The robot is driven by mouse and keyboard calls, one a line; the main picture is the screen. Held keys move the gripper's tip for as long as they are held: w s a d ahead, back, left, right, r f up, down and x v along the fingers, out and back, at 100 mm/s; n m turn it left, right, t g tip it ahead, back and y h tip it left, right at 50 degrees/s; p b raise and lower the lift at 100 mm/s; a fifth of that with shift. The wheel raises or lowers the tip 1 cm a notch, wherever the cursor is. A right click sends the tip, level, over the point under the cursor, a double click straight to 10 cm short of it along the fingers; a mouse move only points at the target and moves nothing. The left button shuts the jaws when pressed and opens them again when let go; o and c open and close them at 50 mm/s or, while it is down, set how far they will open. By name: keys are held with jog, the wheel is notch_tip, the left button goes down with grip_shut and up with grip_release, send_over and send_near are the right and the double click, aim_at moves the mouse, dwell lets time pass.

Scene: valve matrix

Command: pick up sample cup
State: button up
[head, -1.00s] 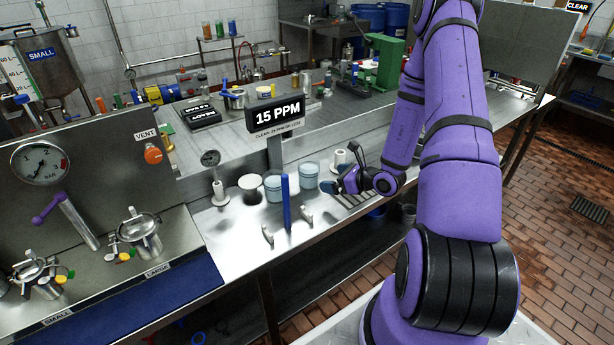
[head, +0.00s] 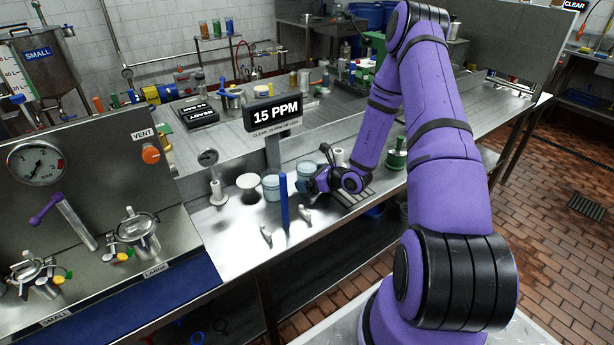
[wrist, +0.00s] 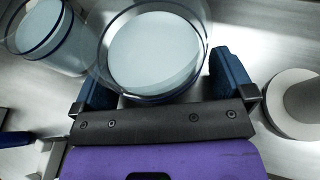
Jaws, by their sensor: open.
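Two clear sample cups with pale blue contents stand side by side on the steel bench below the 15 PPM display. The right cup (head: 305,170) is partly hidden by my gripper (head: 309,185) in the head view. In the wrist view my gripper (wrist: 157,72) is open, with a blue finger on either side of the near part of the larger-looking cup (wrist: 153,48). The fingers do not clearly touch it. The other cup (wrist: 48,32) shows at the upper left, close beside it.
A white round-topped post (wrist: 295,103) stands close to the right finger. A blue upright handle (head: 285,200) stands in front of the cups, and the display (head: 273,113) rises behind. A white round piece (head: 248,184) is left of the cups. A slotted grate (head: 352,196) lies right.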

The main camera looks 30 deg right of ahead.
jog(key=c, duration=1.1)
jog(key=shift+o, duration=0.2)
jog(key=shift+r, duration=0.1)
